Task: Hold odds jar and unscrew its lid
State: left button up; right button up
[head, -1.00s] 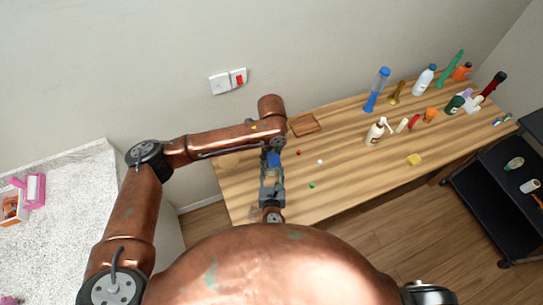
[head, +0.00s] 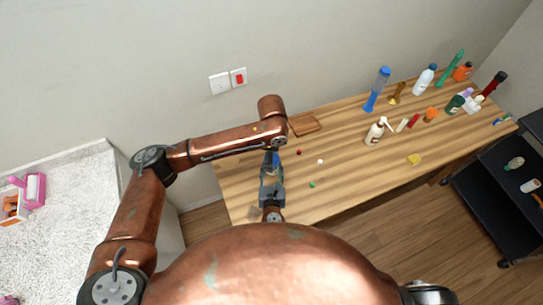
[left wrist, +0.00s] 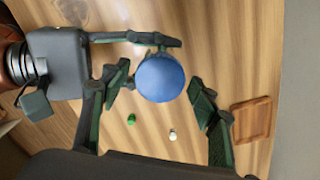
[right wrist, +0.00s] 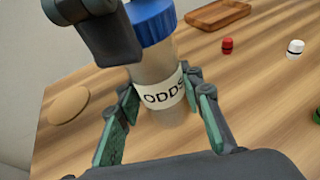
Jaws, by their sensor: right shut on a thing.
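The odds jar (right wrist: 160,100) stands upright on the table, a clear-grey jar with a white "ODDS" label and a blue lid (right wrist: 152,22). My right gripper (right wrist: 163,95) is shut on the jar's body, one finger on each side at label height. In the left wrist view the lid (left wrist: 160,77) is seen from above. My left gripper (left wrist: 158,88) is open there, its fingers on either side of the lid with gaps showing. In the head view my left arm partly hides the lid (head: 272,158). The lid is on the jar.
A wooden tray (head: 304,124) lies behind the jar. Small red (right wrist: 227,45), white (right wrist: 295,47) and green (head: 312,184) pieces lie to the right. A round wooden disc (right wrist: 68,106) lies nearby. Bottles, including a white pump bottle (head: 376,131), stand further right.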

pick_arm(q)
jog(key=shift+o, duration=0.6)
jog(key=m, duration=0.3)
jog(key=shift+w+r+m, duration=0.1)
jog(key=shift+m, duration=1.4)
jog(key=m, duration=0.6)
